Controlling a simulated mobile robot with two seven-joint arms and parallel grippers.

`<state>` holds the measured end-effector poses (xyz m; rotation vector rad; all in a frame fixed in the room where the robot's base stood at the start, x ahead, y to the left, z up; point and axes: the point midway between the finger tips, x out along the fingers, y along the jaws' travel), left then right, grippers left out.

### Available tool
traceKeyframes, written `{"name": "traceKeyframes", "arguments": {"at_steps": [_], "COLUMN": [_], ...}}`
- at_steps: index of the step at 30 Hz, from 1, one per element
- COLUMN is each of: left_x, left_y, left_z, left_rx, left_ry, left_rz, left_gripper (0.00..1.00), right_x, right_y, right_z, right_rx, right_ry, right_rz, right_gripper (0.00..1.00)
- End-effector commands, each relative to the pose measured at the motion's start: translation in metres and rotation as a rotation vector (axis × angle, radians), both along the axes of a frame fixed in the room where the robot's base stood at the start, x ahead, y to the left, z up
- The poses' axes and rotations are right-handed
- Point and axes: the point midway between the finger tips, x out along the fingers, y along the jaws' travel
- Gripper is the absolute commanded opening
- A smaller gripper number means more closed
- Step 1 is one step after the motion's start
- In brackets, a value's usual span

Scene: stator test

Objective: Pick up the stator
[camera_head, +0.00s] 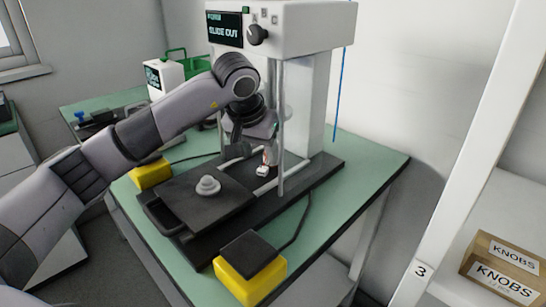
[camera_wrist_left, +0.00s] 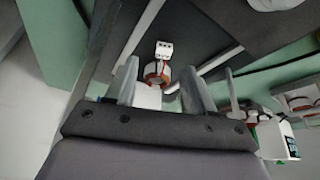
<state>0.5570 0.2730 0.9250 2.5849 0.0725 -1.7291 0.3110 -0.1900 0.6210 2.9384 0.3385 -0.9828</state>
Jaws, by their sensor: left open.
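The stator (camera_wrist_left: 157,73) shows in the left wrist view as a ring with copper-coloured windings and a white connector block (camera_wrist_left: 164,50) beyond it. In the head view only part of the stator (camera_head: 270,156) shows, low under the test machine, with the white connector (camera_head: 262,171) below it. My left gripper (camera_head: 254,145) reaches in under the machine's head. In the left wrist view its fingers (camera_wrist_left: 160,78) are open, one on each side of the stator. I cannot tell whether they touch it. My right gripper is not in view.
The test machine (camera_head: 300,28) has upright posts (camera_head: 281,130) close to my left gripper. A dark sliding plate (camera_head: 180,203) with a grey knob-like piece (camera_head: 208,186) is in front. Yellow button boxes (camera_head: 250,280) sit on the green table (camera_head: 345,205). The table's right side is clear.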

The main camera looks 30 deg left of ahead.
Motion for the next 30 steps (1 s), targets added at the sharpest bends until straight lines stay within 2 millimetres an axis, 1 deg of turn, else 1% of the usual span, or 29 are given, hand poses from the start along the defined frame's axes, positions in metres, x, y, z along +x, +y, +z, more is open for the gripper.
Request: {"name": "traceKeyframes", "arguments": {"at_steps": [6,10,13,20,21,23,24,25,30], "left_x": [0.009,0.016,0.018,0.019,0.019,0.019,0.019,0.019,0.019], "left_y": [0.004,0.005,0.006,0.006,0.006,0.006,0.006,0.006,0.006], "left_z": [-0.03,-0.045,-0.051,-0.052,-0.051,-0.051,-0.051,-0.051,-0.051], "left_rx": [-0.002,-0.002,0.0,0.0,0.0,0.0,0.0,0.0,0.0], "left_ry": [0.003,0.001,0.0,-0.001,-0.001,-0.001,-0.001,-0.001,-0.003], "left_rz": [0.001,0.0,0.001,0.0,0.0,0.0,0.0,0.0,0.001], "left_gripper": [0.53,0.53,0.53,0.53,0.4,0.21,0.08,0.0,0.0], "right_x": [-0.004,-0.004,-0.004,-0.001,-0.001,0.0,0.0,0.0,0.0], "right_y": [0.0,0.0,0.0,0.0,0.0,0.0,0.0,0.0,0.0], "right_z": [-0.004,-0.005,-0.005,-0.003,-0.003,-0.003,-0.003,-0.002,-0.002], "right_rx": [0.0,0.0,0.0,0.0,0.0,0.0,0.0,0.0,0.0], "right_ry": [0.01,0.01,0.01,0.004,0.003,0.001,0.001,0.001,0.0], "right_rz": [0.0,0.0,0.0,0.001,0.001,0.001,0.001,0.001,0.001], "right_gripper": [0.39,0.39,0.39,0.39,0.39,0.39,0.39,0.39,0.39]}}
